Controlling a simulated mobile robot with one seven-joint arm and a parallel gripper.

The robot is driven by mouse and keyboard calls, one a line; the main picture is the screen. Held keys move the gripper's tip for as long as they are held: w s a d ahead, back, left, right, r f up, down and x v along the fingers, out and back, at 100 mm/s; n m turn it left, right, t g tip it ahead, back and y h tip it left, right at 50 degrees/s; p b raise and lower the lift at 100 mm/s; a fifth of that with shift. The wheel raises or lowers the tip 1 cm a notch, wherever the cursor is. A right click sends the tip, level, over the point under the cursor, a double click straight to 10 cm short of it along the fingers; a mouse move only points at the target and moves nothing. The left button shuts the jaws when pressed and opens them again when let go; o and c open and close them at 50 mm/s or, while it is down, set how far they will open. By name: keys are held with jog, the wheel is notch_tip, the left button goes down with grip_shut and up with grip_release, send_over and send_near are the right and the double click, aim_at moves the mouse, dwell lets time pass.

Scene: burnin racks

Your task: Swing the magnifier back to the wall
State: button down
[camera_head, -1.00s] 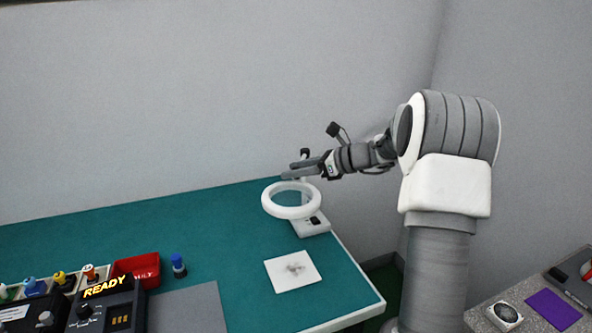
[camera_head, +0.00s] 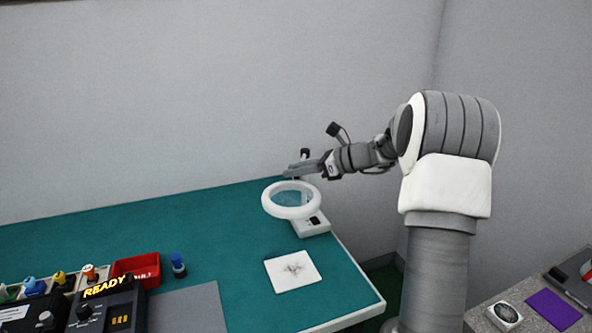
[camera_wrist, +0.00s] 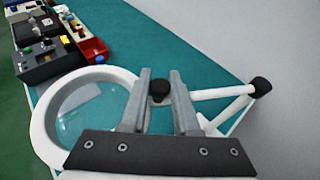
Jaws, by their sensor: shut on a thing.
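The magnifier (camera_head: 291,213) is a white ring with a clear lens over the right part of the green bench, near its white base (camera_head: 311,224). In the wrist view the ring (camera_wrist: 45,130) is at the left, and white arm bars (camera_wrist: 225,92) with a black joint run to the right. My gripper (camera_head: 290,171) is just behind and above the ring. In the wrist view my gripper (camera_wrist: 160,80) is shut on a black knob (camera_wrist: 159,87) of the magnifier, between its two fingers. The knob is mostly hidden in the head view.
A white card (camera_head: 292,271) with a grey smudge lies in front of the magnifier. A red bin (camera_head: 137,267), a blue-capped bottle (camera_head: 178,265) and a black READY box (camera_head: 108,305) stand at the left. The grey wall (camera_head: 200,100) runs behind the bench.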

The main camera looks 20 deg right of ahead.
jog(key=shift+w+a, duration=0.1)
dwell(0.7)
jog(key=shift+w+a+m+t+h+b, duration=2.2)
jog(key=shift+w+a+m+h+b, duration=1.8)
jog(key=shift+w+m+h+b, duration=1.1)
jog(key=w+d+m+g+h+p, duration=0.1)
jog(key=w+m+g+h+p, duration=0.1)
jog(key=w+m+h+p, duration=0.4)
jog(key=w+h, duration=0.1)
jog(key=w, duration=0.2)
jog(key=shift+w+r, duration=0.15)
jog(key=shift+w, duration=0.2)
jog(key=shift+d, duration=0.15)
